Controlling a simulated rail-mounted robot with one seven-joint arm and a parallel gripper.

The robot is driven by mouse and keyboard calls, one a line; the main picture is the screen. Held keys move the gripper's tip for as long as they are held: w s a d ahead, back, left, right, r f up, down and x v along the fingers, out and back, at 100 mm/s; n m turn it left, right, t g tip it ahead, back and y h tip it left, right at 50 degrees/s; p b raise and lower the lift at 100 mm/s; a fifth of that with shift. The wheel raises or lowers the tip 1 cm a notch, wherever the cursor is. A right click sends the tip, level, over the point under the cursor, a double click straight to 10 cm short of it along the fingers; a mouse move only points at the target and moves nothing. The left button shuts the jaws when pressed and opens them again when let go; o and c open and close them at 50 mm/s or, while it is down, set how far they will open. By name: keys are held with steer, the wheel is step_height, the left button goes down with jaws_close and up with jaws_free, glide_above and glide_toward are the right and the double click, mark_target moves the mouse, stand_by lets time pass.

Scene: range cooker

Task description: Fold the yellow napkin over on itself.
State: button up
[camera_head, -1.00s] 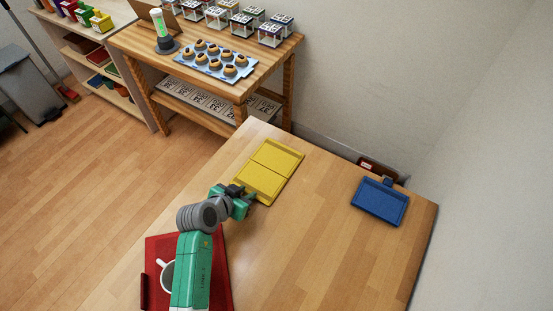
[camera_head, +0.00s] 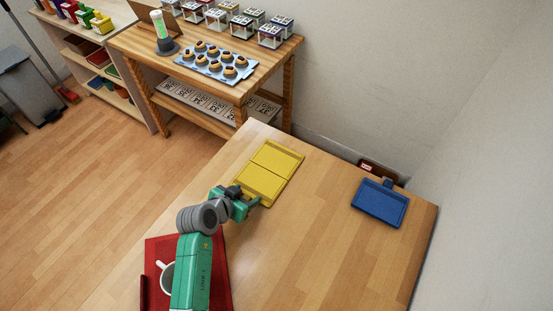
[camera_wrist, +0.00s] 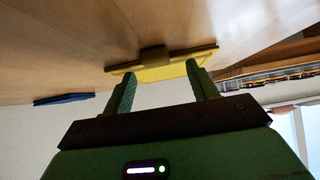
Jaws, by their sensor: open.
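The yellow napkin (camera_head: 275,160) lies flat and open on the wooden table, with a crease line across it dividing two bordered panels. My gripper (camera_head: 250,204) is at the napkin's near-left end, low by the table, and hides part of that end. In the wrist view the napkin (camera_wrist: 160,73) shows edge-on beyond the fingertips, with a small brown tab (camera_wrist: 154,55) on it, roughly in line with the gap. My gripper (camera_wrist: 162,82) is open with nothing between its fingers. I cannot tell whether the fingers touch the napkin.
A blue tray-like item (camera_head: 380,203) lies at the table's right. A red mat (camera_head: 222,270) with a white mug (camera_head: 166,275) is at the lower left, partly under my arm. The table between napkin and blue item is clear. A side table (camera_head: 187,85) stands behind.

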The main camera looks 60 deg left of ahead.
step_height(320, 180, up, 7)
steer(key=p, duration=0.6)
steer(key=shift+r, duration=0.1)
stand_by(1.1)
